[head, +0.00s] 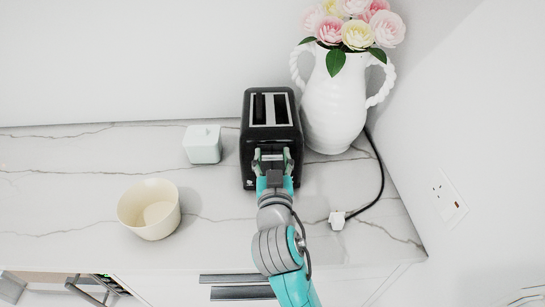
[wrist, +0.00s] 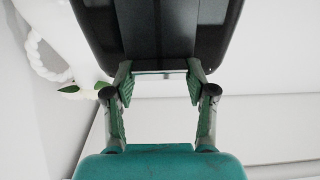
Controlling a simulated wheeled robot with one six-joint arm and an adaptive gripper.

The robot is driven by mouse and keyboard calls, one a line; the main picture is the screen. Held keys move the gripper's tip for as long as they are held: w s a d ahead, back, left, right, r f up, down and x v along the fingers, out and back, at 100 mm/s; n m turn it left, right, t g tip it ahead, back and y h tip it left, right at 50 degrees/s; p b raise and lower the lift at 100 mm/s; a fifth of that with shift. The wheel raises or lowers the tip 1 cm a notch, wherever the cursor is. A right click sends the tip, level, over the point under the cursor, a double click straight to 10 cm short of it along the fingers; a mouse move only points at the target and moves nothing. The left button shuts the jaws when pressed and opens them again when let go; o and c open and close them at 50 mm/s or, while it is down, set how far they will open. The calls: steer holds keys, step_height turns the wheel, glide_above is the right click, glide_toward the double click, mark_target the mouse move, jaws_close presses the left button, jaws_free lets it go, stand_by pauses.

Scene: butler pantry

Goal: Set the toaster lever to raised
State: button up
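The black toaster (head: 248,130) stands upright on the counter with two slots on top, and its near end faces my arm. My gripper (head: 272,155) is at this near end, with its two fingers spread apart. In the wrist view my gripper (wrist: 160,75) is open with nothing seen held between the fingers, and the dark toaster body (wrist: 160,30) fills the top of the picture just beyond the fingertips. Whether the fingertips touch the toaster I cannot tell.
A white vase (head: 333,105) with flowers stands close right of the toaster. A small pale lidded box (head: 203,146) and a cream bowl (head: 133,208) are to the left. A black cord with a white plug (head: 338,220) lies at right, near a wall socket (head: 449,199).

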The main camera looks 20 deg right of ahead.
jaws_close()
steer(key=shift+r, duration=1.25)
steer(key=o, duration=1.4)
jaws_free()
steer(key=shift+s, duration=0.1)
steer(key=v, duration=0.7)
steer(key=shift+s+a, duration=0.1)
steer(key=shift+s, duration=0.05)
